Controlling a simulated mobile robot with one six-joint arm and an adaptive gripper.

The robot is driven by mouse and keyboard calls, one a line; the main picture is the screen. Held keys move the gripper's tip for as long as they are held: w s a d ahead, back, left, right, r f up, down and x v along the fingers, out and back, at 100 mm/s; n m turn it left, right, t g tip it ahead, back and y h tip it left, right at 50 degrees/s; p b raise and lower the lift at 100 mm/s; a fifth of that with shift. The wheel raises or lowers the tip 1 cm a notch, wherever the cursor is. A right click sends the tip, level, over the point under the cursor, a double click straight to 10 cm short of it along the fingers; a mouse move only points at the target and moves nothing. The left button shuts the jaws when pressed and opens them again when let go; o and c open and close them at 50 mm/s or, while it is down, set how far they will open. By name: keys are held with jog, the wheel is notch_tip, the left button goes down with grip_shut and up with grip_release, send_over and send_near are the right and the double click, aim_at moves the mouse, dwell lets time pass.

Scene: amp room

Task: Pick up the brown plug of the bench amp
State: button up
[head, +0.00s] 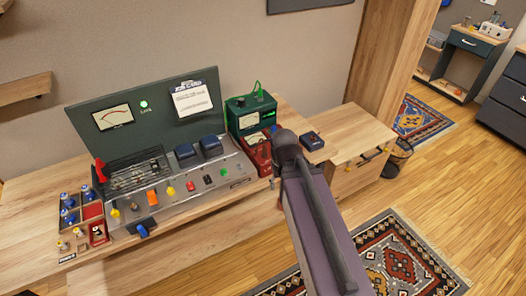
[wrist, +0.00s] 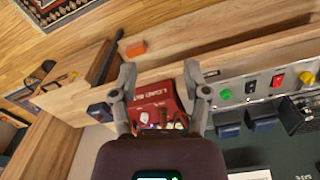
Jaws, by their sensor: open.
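The bench amp (head: 205,170) stands on the wooden bench in the head view, with a dark green back panel, a meter, a lit green lamp and a sloped metal front carrying coloured knobs. Part of its front shows in the wrist view (wrist: 238,92). I cannot pick out a brown plug for certain. A small orange block (wrist: 135,49) lies near the bench edge in the wrist view, beyond my fingertips. My gripper (wrist: 158,76) is open and empty, its fingers over the red load box (wrist: 157,98). In the head view my arm hides the gripper.
The load box (head: 257,153) stands before a green meter box (head: 250,116) with a green lead. A small dark blue box (head: 312,140) is to the right. Blue-capped parts sit in a wooden tray (head: 66,238) at left. Open floor and a patterned rug (head: 395,262) lie at right.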

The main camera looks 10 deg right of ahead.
aim_at(265, 145)
jog(key=w+r+n+p, duration=0.2)
jog(key=w+n, duration=0.1)
jog(key=w, duration=2.6)
jog(key=shift+w+d+r+n, duration=0.15)
jog(key=shift+d+r+n, duration=0.05)
jog(key=shift+n, duration=0.1)
notch_tip(265, 145, down, 9)
jog(key=b, duration=0.8)
jog(key=shift+r, duration=0.2)
jog(key=shift+f, duration=0.1)
jog(key=shift+s+f+b, duration=0.2)
jog(key=shift+f+b, duration=2.3)
jog(key=shift+b, duration=0.2)
jog(key=shift+c, duration=0.2)
grip_shut()
